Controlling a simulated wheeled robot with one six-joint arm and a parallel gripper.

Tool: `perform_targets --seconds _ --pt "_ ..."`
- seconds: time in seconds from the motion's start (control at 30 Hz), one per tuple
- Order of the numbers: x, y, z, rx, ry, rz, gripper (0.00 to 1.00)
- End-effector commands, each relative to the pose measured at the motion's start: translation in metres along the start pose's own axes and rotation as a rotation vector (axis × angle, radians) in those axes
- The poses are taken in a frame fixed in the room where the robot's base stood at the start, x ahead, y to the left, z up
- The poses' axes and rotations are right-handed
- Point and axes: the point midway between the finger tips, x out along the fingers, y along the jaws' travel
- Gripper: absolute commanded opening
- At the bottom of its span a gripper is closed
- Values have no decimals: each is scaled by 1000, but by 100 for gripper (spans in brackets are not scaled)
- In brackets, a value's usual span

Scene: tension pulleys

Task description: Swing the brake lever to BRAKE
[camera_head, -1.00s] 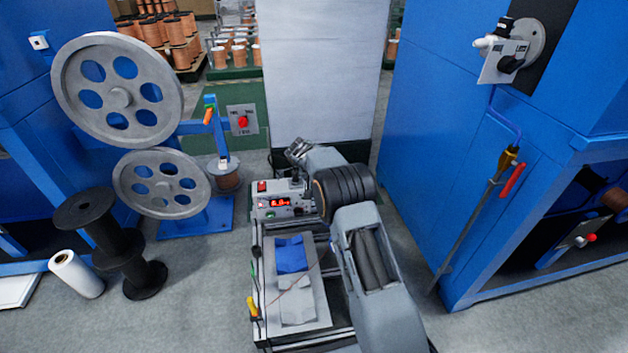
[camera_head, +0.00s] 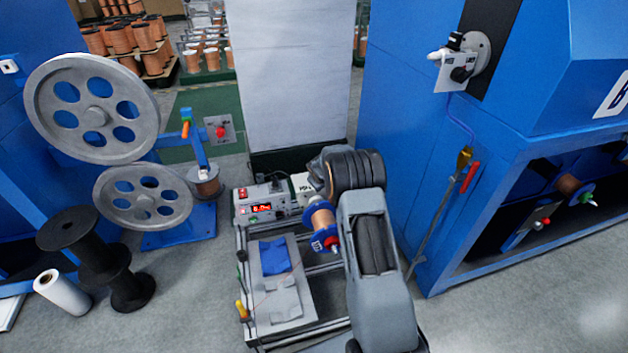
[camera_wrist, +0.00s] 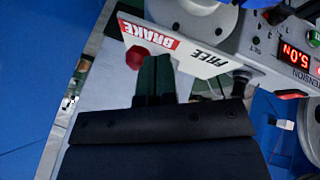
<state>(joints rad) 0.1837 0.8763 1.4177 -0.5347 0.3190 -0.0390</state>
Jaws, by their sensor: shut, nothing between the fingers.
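In the wrist view a tilted white plate (camera_wrist: 190,50) carries a red BRAKE label (camera_wrist: 152,35) at its left end and a FREE label (camera_wrist: 208,57) towards its right. A red knob (camera_wrist: 136,60), apparently the lever's, shows under the BRAKE end. My gripper (camera_wrist: 155,72) is shut and empty, its dark green fingers just right of the knob. Whether they touch it is unclear, and the lever's arm is hidden. In the head view the plate (camera_head: 303,184) shows beside the tension box (camera_head: 262,204); my wrist hides the fingers and the knob.
The tension box also shows at right in the wrist view (camera_wrist: 265,45), with a red 5.0 N display. A spool (camera_head: 320,222) sits below my wrist. Grey pulleys (camera_head: 95,110) stand left and a blue cabinet (camera_head: 480,180) right. Grey floor lies between bench and cabinet.

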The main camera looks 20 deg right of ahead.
Motion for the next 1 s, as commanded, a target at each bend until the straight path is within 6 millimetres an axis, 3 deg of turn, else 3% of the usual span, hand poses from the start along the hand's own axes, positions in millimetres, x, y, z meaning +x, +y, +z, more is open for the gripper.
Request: perform_targets --seconds 0.4,1.0 --pt "4 12 4 4 -1 2 0" --pt "3 11 7 8 -3 5 0"
